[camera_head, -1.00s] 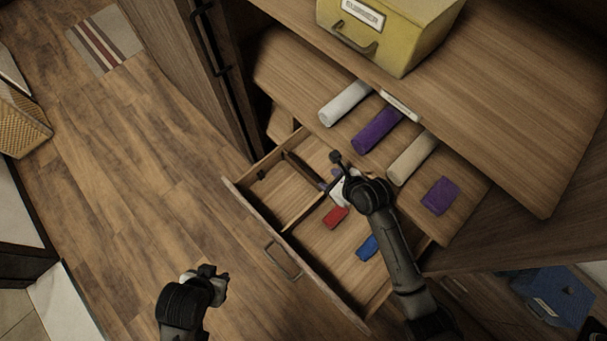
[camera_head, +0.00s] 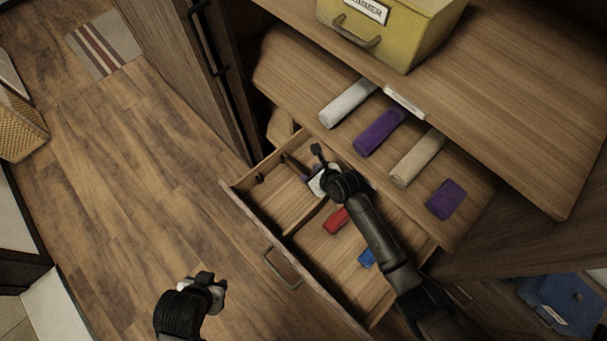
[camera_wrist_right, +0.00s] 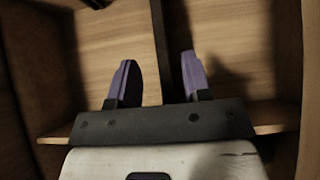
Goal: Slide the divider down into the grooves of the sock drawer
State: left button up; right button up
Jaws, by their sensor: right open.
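The sock drawer (camera_head: 312,280) is pulled out below the shelf. The divider (camera_head: 307,216) shows in it as a thin strip running across between the left part and the part with rolled socks. My right gripper (camera_head: 312,172) is over the drawer. In the right wrist view its purple fingers (camera_wrist_right: 158,82) are open, one on each side of the divider's dark edge (camera_wrist_right: 160,35), with gaps between. How deep the divider sits in the grooves is hidden. My left gripper (camera_head: 212,283) is outside, in front of the drawer; its fingers are unclear.
A red roll (camera_head: 336,220) and a blue roll (camera_head: 367,258) lie in the drawer. White (camera_head: 346,104), purple (camera_head: 379,132), beige (camera_head: 418,160) and smaller purple (camera_head: 445,199) rolls lie on the shelf above. A yellow box (camera_head: 415,35) stands higher up.

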aim_at(306, 172)
jog(key=shift+b+x, duration=0.5)
jog(key=shift+x, duration=1.45)
jog(key=shift+w, duration=0.1)
jog(key=shift+c, duration=0.3)
grip_shut()
